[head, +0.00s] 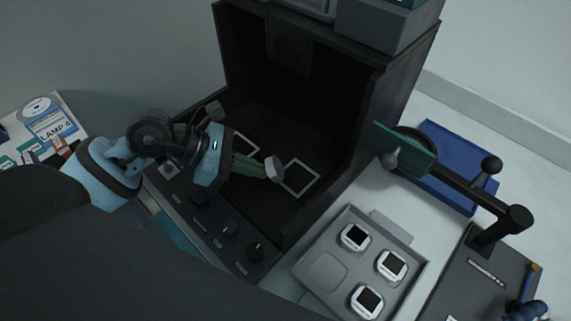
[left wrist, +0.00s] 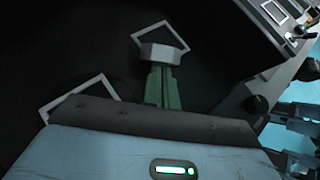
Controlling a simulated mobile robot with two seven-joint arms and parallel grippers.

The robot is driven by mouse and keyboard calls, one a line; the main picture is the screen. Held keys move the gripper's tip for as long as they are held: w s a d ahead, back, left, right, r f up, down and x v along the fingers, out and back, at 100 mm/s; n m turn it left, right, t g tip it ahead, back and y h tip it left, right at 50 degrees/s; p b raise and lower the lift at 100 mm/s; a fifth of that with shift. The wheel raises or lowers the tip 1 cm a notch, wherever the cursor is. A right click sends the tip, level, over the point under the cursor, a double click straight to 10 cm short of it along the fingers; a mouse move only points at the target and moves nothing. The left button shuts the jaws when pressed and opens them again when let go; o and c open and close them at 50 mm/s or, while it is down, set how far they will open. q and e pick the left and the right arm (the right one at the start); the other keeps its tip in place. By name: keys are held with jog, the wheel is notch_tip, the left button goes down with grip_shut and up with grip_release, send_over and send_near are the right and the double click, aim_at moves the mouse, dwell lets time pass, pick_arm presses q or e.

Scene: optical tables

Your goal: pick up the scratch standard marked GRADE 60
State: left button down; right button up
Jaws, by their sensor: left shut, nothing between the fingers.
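Three small white-framed plates with dark square faces, which look like scratch standards, sit in a grey tray: one at the upper left (head: 354,237), one at the right (head: 391,266) and one at the bottom (head: 367,301). Their grade markings are too small to read. The tray (head: 389,228) has one empty recess at its left. My left gripper (head: 272,168) is inside the dark booth, up and left of the tray, apart from the plates. My right gripper is not seen.
The dark open-fronted booth (head: 400,105) has white square outlines (head: 299,178) on its floor and a knobbed panel (head: 212,232) in front. A black jointed stand (head: 515,220) with a green plate (head: 404,148) rises right of the tray, near a blue mat (head: 455,142).

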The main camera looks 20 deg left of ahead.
pick_arm(q)
jog(key=shift+r+p, duration=0.35)
jog(key=shift+r, duration=0.4)
jog(key=shift+f, duration=0.1)
